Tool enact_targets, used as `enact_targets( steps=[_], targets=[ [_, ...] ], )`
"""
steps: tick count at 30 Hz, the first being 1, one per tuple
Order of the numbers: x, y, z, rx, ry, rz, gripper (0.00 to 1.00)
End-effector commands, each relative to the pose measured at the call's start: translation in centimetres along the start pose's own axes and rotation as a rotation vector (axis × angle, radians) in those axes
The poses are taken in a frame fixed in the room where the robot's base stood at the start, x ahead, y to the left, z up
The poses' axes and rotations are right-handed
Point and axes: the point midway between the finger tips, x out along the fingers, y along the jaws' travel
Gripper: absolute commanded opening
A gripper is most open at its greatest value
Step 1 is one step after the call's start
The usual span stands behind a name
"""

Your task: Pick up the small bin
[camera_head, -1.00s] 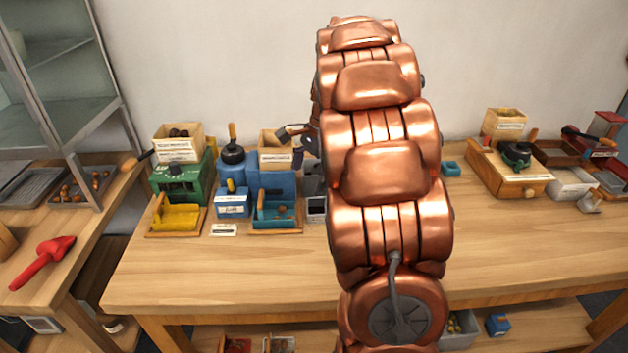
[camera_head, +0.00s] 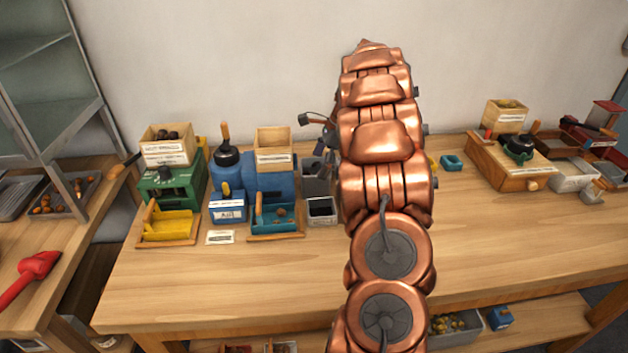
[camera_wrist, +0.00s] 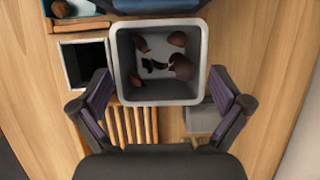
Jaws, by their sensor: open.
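In the wrist view a grey square bin (camera_wrist: 123,55) holds several brown chestnut pieces and dark scraps. A smaller bin with a black inside (camera_wrist: 85,66) stands left of it. My gripper (camera_wrist: 160,78) is open, its two dark fingers at the left and right of the lower part of the grey bin in the picture, with nothing held. I cannot tell its height above the bin or whether it touches. In the head view the small dark-inside bin (camera_head: 322,221) stands on the table, the grey bin (camera_head: 315,187) behind it, partly hidden. My arm hides most of the gripper there.
A blue tray (camera_head: 262,226) and a blue machine (camera_head: 268,183) stand left of the bins. A green box (camera_head: 172,195) and a yellow scoop tray (camera_head: 170,226) stand further left. A wooden box (camera_head: 510,180) stands at the right. The table front (camera_head: 250,290) is clear.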

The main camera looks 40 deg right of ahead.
Motion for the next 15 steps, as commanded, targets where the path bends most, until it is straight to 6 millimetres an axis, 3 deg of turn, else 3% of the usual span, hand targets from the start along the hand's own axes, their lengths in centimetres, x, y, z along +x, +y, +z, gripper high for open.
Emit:
enact_targets(
  steps=[9,15],
  targets=[
    [3.9,0.0,-0.3,-0.003,0.001,0.002,1.0],
    [4.6,0.0,-0.3,-0.005,0.001,0.003,1.0]
  ],
)
